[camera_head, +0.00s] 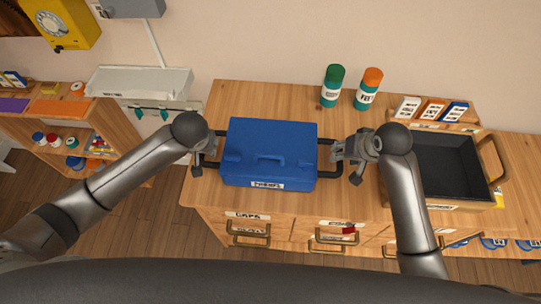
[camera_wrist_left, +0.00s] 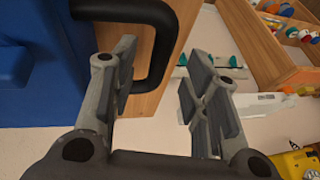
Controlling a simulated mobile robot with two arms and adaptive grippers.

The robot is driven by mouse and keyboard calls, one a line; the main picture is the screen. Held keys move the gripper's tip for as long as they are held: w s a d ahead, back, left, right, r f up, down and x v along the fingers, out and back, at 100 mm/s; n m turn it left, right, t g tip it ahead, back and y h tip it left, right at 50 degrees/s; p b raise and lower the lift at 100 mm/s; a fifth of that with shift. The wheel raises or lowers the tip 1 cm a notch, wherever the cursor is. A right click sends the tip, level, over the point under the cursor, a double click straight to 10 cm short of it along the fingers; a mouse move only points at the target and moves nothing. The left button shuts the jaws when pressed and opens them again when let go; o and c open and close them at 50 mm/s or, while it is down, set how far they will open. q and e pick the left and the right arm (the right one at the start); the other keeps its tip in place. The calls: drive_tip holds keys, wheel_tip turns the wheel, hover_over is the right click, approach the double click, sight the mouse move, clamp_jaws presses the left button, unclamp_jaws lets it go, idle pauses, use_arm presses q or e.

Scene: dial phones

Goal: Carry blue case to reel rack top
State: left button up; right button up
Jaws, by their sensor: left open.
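The blue case (camera_head: 268,150) sits flat on the wooden counter top, with a carry handle on its lid, a white label in front and a black loop handle at each side. My left gripper (camera_head: 203,160) is at the left loop handle (camera_wrist_left: 150,85). In the left wrist view its fingers (camera_wrist_left: 160,88) are open, with part of the loop between them. My right gripper (camera_head: 345,160) is at the right loop handle; whether its fingers are closed on it is unclear. No reel rack is clearly identifiable; blue reel-like items (camera_head: 494,243) show at the lower right.
Green-capped (camera_head: 332,86) and orange-capped (camera_head: 368,88) canisters stand behind the case. A black open bin (camera_head: 450,165) and small boxes (camera_head: 432,109) are at right. A low wooden shelf (camera_head: 75,108) with small goods is at left, and a yellow dial phone (camera_head: 62,22) hangs above.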

use_arm(q)
drive_tip(key=shift+x, duration=2.3)
use_arm(e)
drive_tip(key=shift+x, duration=2.25)
use_arm(q)
drive_tip(key=shift+r, duration=0.1)
clamp_jaws()
use_arm(e)
clamp_jaws()
drive_tip(key=shift+w+r, duration=0.1)
